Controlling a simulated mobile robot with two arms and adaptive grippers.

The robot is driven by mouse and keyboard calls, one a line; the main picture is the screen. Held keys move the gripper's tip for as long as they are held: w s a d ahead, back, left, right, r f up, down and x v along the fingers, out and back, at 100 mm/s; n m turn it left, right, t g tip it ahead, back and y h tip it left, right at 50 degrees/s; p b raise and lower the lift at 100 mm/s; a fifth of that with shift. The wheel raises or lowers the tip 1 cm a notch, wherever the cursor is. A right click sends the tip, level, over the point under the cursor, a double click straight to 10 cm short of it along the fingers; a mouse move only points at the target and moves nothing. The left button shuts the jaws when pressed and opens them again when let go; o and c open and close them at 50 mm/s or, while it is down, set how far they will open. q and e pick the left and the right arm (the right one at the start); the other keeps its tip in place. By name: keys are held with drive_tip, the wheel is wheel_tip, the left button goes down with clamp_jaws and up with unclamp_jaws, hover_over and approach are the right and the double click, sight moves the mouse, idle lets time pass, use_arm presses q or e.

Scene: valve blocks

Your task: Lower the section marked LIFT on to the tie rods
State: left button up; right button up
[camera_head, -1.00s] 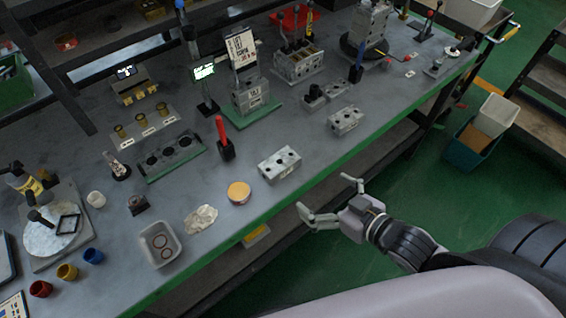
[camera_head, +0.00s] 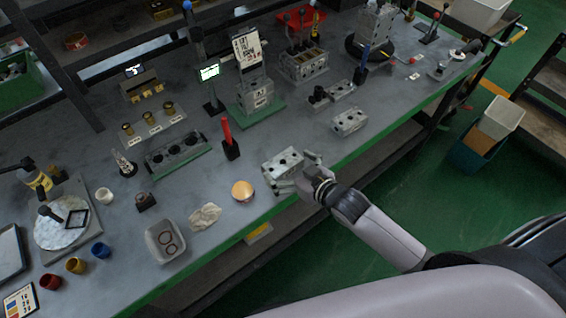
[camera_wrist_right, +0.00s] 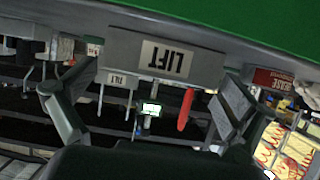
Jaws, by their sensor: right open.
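The section marked LIFT (camera_head: 283,161) is a grey metal block with round holes on top, lying near the front edge of the bench. Its LIFT label (camera_wrist_right: 166,60) reads upside down in the right wrist view. My right gripper (camera_head: 296,174) is open at the block's front side, with one finger towards each end. In the wrist view the gripper (camera_wrist_right: 157,80) has the block between its spread fingers; contact cannot be told. A grey valve block assembly (camera_head: 254,95) stands on a green plate farther back. I cannot make out the tie rods clearly. My left gripper is not in view.
A red-handled tool (camera_head: 228,138) stands behind the LIFT block. Another grey block (camera_head: 349,122) sits to the right. Bare bench lies between the LIFT block and the green plate.

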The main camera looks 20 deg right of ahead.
drive_tip(key=x, duration=0.2)
drive_tip(key=shift+w+a, duration=0.1)
drive_tip(key=shift+w, duration=0.15)
drive_tip(key=shift+c, duration=0.6)
drive_tip(key=c, duration=1.2)
drive_tip(key=shift+c, duration=0.4)
drive_tip(key=shift+r, duration=0.15)
